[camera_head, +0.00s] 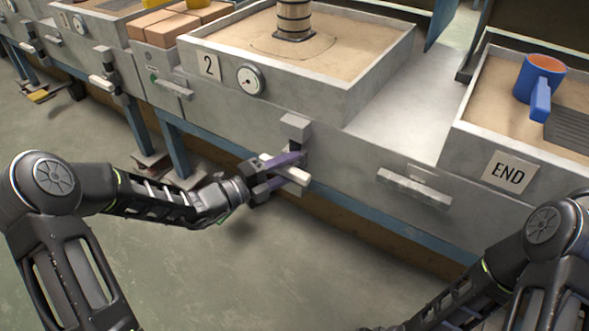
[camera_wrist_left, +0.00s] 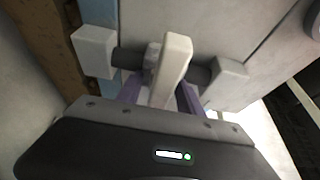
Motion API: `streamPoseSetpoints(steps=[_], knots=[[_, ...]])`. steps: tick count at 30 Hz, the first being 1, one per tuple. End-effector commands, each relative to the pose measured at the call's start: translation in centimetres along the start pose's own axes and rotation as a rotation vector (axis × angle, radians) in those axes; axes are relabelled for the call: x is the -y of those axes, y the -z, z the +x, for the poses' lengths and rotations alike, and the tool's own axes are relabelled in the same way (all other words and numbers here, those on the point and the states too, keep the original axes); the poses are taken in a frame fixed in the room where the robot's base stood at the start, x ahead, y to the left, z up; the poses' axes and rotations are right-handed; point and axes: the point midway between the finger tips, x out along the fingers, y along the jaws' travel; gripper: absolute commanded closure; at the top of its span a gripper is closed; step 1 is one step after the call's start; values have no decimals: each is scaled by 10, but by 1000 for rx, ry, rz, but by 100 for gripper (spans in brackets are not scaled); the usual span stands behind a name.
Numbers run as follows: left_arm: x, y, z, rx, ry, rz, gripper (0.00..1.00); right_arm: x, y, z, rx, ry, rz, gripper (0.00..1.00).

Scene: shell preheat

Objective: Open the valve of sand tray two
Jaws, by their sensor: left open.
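Sand tray two (camera_head: 345,86) is a grey box of sand with a "2" label (camera_head: 208,65) and a round gauge (camera_head: 250,80) on its front. In the left wrist view, the lever (camera_wrist_left: 171,68) stands out from a dark horizontal shaft between two pale blocks. My left gripper (camera_head: 279,172) is at the lever, its purple fingers open on either side of it. Whether the fingers touch the lever cannot be told. My right gripper is out of view; only its arm shows at lower right.
A banded cylinder (camera_head: 294,18) stands in tray two's sand. Right of it are a bare metal top (camera_head: 405,95), a drawer handle (camera_head: 414,187) and a tray labelled "END" (camera_head: 509,171) with a blue mug (camera_head: 540,85). Bricks (camera_head: 165,28) lie left. The floor in front is clear.

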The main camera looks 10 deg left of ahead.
Motion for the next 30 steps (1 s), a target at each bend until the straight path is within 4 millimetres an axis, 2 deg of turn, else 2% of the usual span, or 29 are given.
streamPoseSetpoints(steps=[4,12,28,30], knots=[[-1,0,12,0,0,0,56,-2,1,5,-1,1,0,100],[0,0,13,1,-1,-1,56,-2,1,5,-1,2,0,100],[0,0,13,0,-1,-1,99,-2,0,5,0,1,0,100],[0,0,13,0,-1,-1,100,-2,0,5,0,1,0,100]])
